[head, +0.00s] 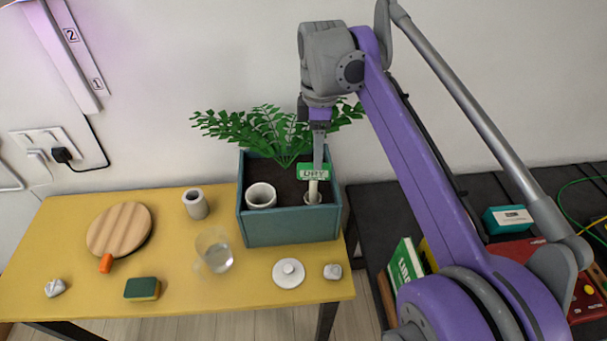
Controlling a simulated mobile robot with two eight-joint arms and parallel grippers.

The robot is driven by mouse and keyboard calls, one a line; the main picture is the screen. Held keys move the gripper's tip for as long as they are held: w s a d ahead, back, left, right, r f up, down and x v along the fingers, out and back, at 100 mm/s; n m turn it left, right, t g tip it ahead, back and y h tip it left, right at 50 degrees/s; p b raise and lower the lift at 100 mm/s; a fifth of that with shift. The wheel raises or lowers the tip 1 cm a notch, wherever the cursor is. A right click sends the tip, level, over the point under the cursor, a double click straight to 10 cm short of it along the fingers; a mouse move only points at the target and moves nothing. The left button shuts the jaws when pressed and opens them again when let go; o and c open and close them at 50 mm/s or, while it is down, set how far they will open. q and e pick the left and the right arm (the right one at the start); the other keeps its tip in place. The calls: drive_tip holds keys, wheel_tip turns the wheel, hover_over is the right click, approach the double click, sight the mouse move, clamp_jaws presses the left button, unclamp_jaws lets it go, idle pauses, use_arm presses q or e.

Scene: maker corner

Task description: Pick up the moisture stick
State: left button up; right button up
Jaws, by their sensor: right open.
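The moisture stick (313,188) looks like a pale upright stick with a green and white label reading "DRY" at its top. It stands in a small round opening at the right of the teal planter box (290,230). My right gripper (319,160) points straight down from above, its tips close to the label. It is open, seen edge-on; whether its fingers are around the stick or just in front of it I cannot tell. The label's upper part is partly hidden by the gripper. My left gripper is out of view.
A green leafy plant (272,132) and a white cup (261,195) are in the planter. On the yellow table (190,285) are a glass of water (216,255), a grey cup (195,204), a round wooden board (119,229), a sponge (142,289) and a white lid (289,273).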

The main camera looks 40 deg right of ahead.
sight(313, 181)
drive_tip(key=f, duration=0.2)
drive_tip(key=s+f, duration=0.1)
drive_tip(key=f, duration=0.1)
drive_tip(key=shift+a+f, duration=0.2)
drive_tip(key=f, duration=0.3)
drive_tip(key=w+f+b, duration=0.1)
drive_tip(key=f, duration=0.1)
drive_tip(key=shift+a+f, duration=0.2)
drive_tip(key=shift+f, duration=0.1)
drive_tip(key=shift+c, duration=0.3)
clamp_jaws()
